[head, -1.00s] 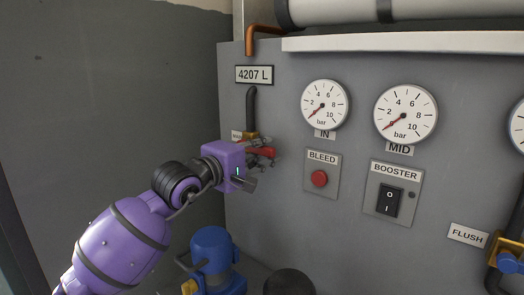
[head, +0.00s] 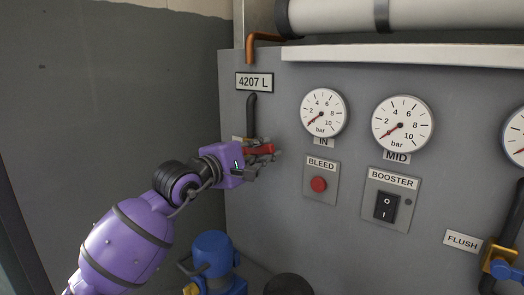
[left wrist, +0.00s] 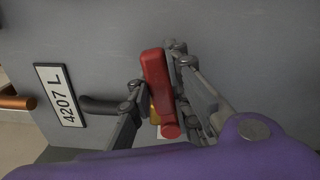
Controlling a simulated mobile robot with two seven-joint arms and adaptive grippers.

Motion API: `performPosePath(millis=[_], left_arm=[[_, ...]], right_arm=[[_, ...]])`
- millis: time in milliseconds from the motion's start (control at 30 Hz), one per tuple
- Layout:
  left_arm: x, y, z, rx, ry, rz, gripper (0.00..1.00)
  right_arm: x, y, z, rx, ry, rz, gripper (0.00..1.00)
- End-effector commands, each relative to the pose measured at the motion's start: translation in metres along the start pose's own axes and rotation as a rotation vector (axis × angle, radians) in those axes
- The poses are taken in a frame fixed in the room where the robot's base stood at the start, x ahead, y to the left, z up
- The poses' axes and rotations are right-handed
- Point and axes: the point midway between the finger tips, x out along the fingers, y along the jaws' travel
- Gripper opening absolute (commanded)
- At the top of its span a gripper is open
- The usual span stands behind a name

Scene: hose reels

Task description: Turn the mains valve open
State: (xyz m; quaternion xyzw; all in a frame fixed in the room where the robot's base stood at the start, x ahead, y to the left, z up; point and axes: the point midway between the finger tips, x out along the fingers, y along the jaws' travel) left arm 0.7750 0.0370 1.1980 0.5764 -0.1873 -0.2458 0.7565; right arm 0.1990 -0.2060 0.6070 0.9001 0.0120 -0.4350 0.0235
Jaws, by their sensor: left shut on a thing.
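The mains valve has a red lever handle (head: 259,150) at the left end of the grey panel, below a dark pipe. My left gripper (head: 262,160) is at the handle, its fingers around it. In the left wrist view the red handle (left wrist: 156,85) lies between the two fingers of my left gripper (left wrist: 158,80), which is shut on it. A bit of brass valve body (left wrist: 153,112) shows behind the handle. The valve's label is mostly hidden by my gripper. My right gripper is not in view.
The IN gauge (head: 323,112) and the MID gauge (head: 402,125) both have needles near zero. A red BLEED button (head: 318,184) and a BOOSTER switch (head: 387,206) sit right of the valve. A blue pump-like unit (head: 212,254) stands below my left arm.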

Motion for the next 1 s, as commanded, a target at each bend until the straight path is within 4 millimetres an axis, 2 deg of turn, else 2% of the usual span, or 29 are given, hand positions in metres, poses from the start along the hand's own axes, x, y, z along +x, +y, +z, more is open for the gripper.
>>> performPosePath(millis=[33,167,500,1000], left_arm=[[0.0,0.007,0.001,-0.039,0.0,0.002,0.0],[0.0,0.014,0.001,-0.133,-0.001,0.003,0.0],[0.0,0.024,-0.003,-0.308,-0.001,0.003,0.0],[0.0,0.024,-0.005,-0.353,0.0,0.002,0.0]], right_arm=[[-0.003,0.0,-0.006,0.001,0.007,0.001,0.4],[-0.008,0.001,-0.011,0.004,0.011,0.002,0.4],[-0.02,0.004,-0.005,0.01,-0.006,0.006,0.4],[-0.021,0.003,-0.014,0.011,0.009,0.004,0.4]])
